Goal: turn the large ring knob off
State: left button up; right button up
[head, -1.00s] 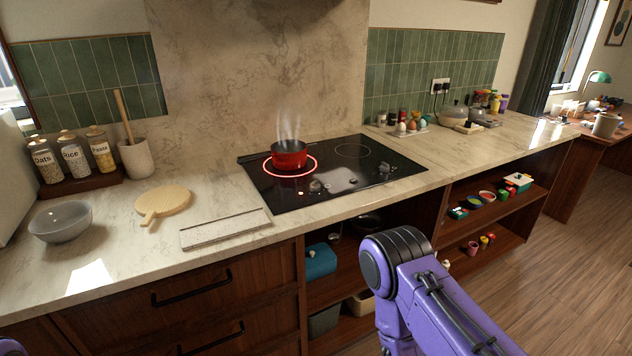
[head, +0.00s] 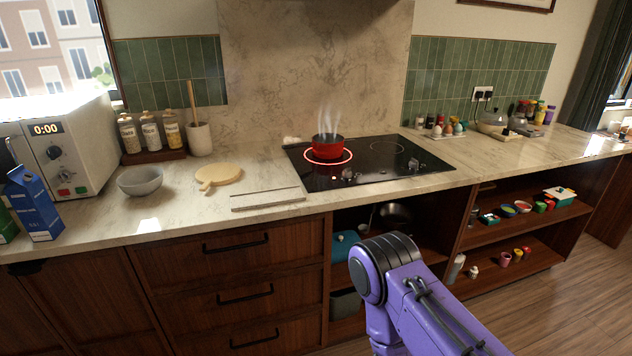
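The black cooktop (head: 375,176) is set in the marble counter. A red pot (head: 327,147) steams on its left zone, which is ringed by a glowing red circle. Knobs stand along the cooktop's front: one (head: 348,174) near the middle with a small orange light to its left, and others (head: 414,167) at the right. At this size I cannot tell which is the large ring knob or how they are turned. A purple arm of mine comes in at the bottom, below the counter edge. Neither gripper shows.
A cutting board (head: 219,176), a grey bowl (head: 140,180) and a flat pale slab (head: 268,199) lie left of the cooktop. A microwave (head: 75,140) and a blue carton (head: 34,205) stand at far left. Open shelves (head: 520,225) are below right.

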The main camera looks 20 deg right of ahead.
aim_at(346, 172)
jog(key=u, duration=0.3)
jog(key=k, duration=0.7)
jog(key=z, duration=0.65)
jog(key=i, duration=0.7)
jog(key=z, duration=0.55)
